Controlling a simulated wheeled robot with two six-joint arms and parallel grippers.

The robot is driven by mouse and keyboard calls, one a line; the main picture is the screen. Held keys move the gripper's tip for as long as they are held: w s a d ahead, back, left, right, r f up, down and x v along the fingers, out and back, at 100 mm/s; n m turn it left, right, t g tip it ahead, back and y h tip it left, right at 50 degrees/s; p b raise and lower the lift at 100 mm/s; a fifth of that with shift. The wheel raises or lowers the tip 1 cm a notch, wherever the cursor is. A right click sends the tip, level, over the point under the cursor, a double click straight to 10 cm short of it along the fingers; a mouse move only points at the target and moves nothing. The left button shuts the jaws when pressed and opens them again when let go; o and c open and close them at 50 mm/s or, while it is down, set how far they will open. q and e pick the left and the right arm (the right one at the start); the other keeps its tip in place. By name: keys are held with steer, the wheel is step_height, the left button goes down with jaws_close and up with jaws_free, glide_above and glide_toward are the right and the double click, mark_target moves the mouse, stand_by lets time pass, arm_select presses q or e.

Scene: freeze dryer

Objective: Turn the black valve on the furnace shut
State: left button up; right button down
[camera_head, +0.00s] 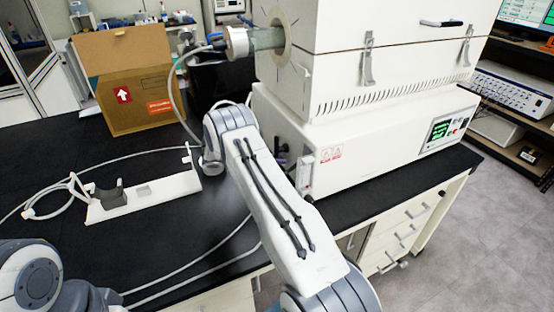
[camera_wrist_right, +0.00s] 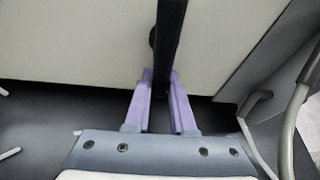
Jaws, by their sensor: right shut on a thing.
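The white furnace (camera_head: 370,95) stands on the black bench in the head view, with a metal-ended tube coming out of its left side. In the right wrist view the black valve (camera_wrist_right: 170,38) is a dark upright bar in front of a pale panel. My right gripper (camera_wrist_right: 160,98) has its two purple fingers on either side of the bar's lower end, shut on it. In the head view my right arm hides the right gripper. A small dark fitting shows on the furnace's lower left side; I cannot tell if it is the valve. My left gripper is out of view.
A cardboard box (camera_head: 127,85) stands at the back left. A white stand (camera_head: 160,200) with a dark holder and a loose cable lies on the bench at left. A pale hose (camera_head: 176,100) hangs from the tube's end.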

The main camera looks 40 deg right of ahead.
steer(key=shift+f, duration=0.1)
steer(key=c, duration=0.8)
jaws_free()
steer(key=shift+o, duration=0.2)
steer(key=b+v, duration=0.2)
steer(key=v, duration=0.8)
steer(key=shift+a, duration=0.3)
